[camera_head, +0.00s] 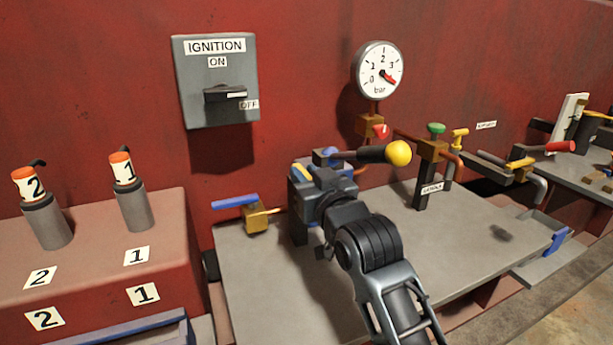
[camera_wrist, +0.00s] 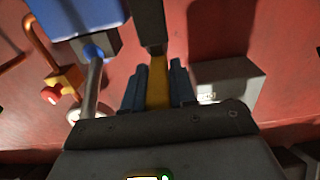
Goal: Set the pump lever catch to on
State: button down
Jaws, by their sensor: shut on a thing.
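The pump has a black lever ending in a yellow ball (camera_head: 398,153), which points right over the grey bench. My gripper (camera_head: 322,180) is at the pump's left side and hides much of its body. In the wrist view, the two blue-grey fingers of my gripper (camera_wrist: 158,90) close on a narrow yellow bar (camera_wrist: 157,80), which looks like the pump lever catch. The bar runs up to a dark block (camera_wrist: 149,20). Its on and off marks cannot be read here.
A blue-handled valve (camera_head: 236,201) stands left of the pump. A gauge (camera_head: 380,70) and an ignition switch box (camera_head: 215,82) are on the red wall. A green-knobbed valve (camera_head: 436,129) and pipes stand to the right. The bench (camera_head: 262,300) is clear in front.

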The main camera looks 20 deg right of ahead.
jog(key=shift+d, duration=0.1)
jog(key=shift+d+n+y, duration=0.15)
jog(key=shift+n+y, duration=0.35)
jog(key=shift+y, duration=0.3)
jog(key=n+y+b, duration=0.2)
jog(key=y, duration=0.1)
jog(key=shift+w+d+f+g+b, duration=0.1)
jog(key=shift+d+g+b, duration=0.2)
jog(key=shift+d+b, duration=0.1)
jog(key=c, duration=1)
grip_release()
